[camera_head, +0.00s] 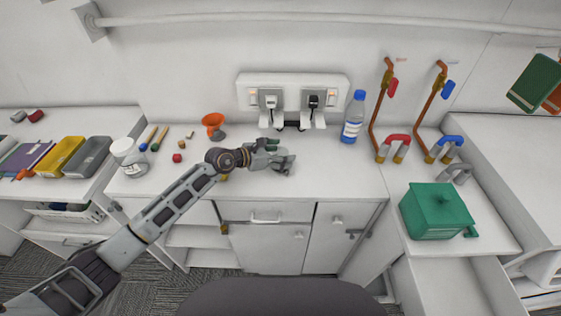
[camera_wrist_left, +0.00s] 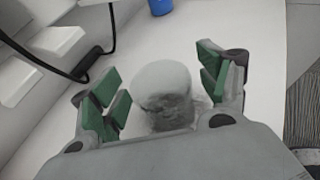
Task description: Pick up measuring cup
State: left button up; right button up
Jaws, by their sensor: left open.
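The measuring cup (camera_wrist_left: 163,90) looks like a whitish-grey translucent cup on the white counter. In the left wrist view it stands between the two green-padded fingers of my left gripper (camera_wrist_left: 160,88), which are open with a gap to the cup on both sides. The gripper's palm hides the near part of the cup. In the head view my left gripper (camera_head: 275,152) reaches over the counter, and the cup (camera_head: 284,162) shows partly beside the fingers. My right gripper is not in view.
A power socket box (camera_head: 292,98) with plugged cables is behind the gripper. A water bottle (camera_head: 354,117) stands to the right. An orange funnel (camera_head: 213,122), a white jar (camera_head: 129,157) and small items are to the left. A green box (camera_head: 436,212) sits at right.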

pick_arm(q)
jog(key=c, duration=0.9)
jog(key=shift+r, duration=0.15)
jog(key=shift+c, duration=0.3)
notch_tip(320, 180, up, 28)
jog(key=b, duration=0.3)
dwell(0.8)
